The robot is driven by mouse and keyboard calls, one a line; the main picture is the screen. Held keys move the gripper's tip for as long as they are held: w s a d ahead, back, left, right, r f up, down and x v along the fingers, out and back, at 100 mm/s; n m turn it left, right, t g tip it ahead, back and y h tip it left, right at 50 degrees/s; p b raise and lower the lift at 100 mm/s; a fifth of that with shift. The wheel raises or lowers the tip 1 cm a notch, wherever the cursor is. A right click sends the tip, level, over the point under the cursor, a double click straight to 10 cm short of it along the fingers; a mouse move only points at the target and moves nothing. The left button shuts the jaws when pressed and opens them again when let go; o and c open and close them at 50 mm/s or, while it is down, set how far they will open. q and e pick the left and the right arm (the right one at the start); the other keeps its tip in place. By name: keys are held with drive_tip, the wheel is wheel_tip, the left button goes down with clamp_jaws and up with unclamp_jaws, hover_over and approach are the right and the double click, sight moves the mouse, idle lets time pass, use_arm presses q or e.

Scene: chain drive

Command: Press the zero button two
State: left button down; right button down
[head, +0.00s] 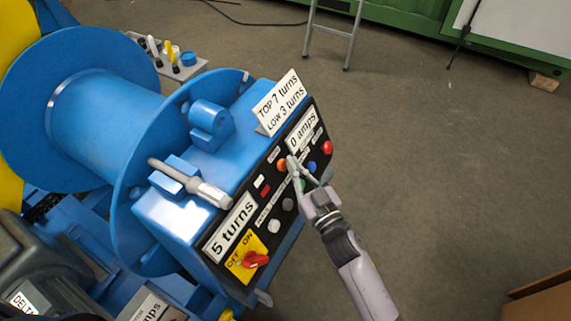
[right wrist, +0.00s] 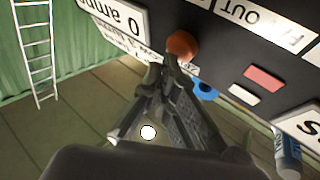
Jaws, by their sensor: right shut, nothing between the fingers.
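The black control panel (head: 297,214) is on the front of a blue machine, tilted in the head view. An orange button (head: 282,164), a blue button (head: 312,167) and a red button (head: 327,147) are near its upper right end. Their small labels are too small to read, so I cannot tell which is the zero button. My right gripper (head: 295,170) is shut and empty, its tips in front of the panel between the orange and blue buttons. In the right wrist view the tips are close to the orange button (right wrist: 182,45); I cannot tell whether they touch. My left gripper is not in view.
Signs read "0 amps" (head: 302,130), "5 turns" (head: 231,228) and "TOP 7 turns LOW 3 turns" (head: 280,103). A red switch (head: 256,260) on a yellow plate sits low on the panel. A large blue spool (head: 100,115) is left.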

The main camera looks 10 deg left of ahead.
drive_tip(key=shift+w+a+f, duration=0.2)
drive_tip(key=shift+a+f, duration=0.05)
drive_tip(key=shift+a, duration=0.15)
idle(0.5)
idle(0.8)
drive_tip(key=shift+s+d+r+p, duration=0.35)
drive_tip(key=shift+d+r+p, duration=0.15)
drive_tip(key=shift+d, duration=0.25)
drive_tip(key=d+p, duration=0.1)
drive_tip(key=s+d+r+p, duration=0.1)
drive_tip(key=d+r+p, duration=0.1)
drive_tip(key=d, duration=0.1)
drive_tip(key=shift+s, duration=0.35)
